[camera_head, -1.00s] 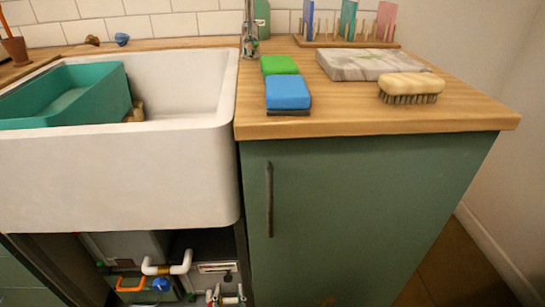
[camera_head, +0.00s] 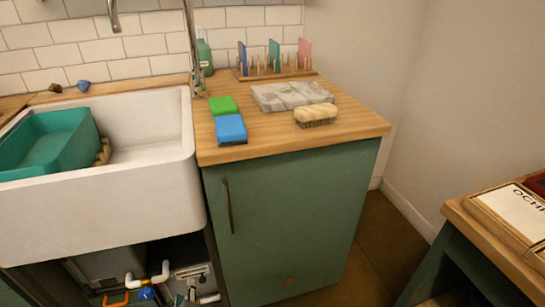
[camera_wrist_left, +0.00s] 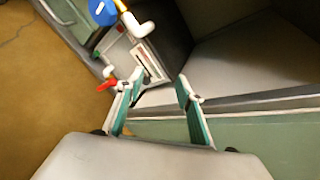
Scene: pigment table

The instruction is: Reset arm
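My left gripper (camera_wrist_left: 158,82) shows in the left wrist view with its two fingers spread apart and nothing held between them. It points toward the open space under the sink, where white pipes (camera_wrist_left: 143,28) and a blue valve knob (camera_wrist_left: 102,12) show. I cannot make out the left gripper clearly in the head view. My right gripper is in neither view.
A white sink (camera_head: 100,210) holds a teal basin (camera_head: 60,150). The wooden counter (camera_head: 280,142) carries a blue sponge (camera_head: 231,129), green sponge (camera_head: 223,106), stone slab (camera_head: 290,95), brush (camera_head: 315,114) and rack (camera_head: 275,75). Another table (camera_head: 470,222) stands at right.

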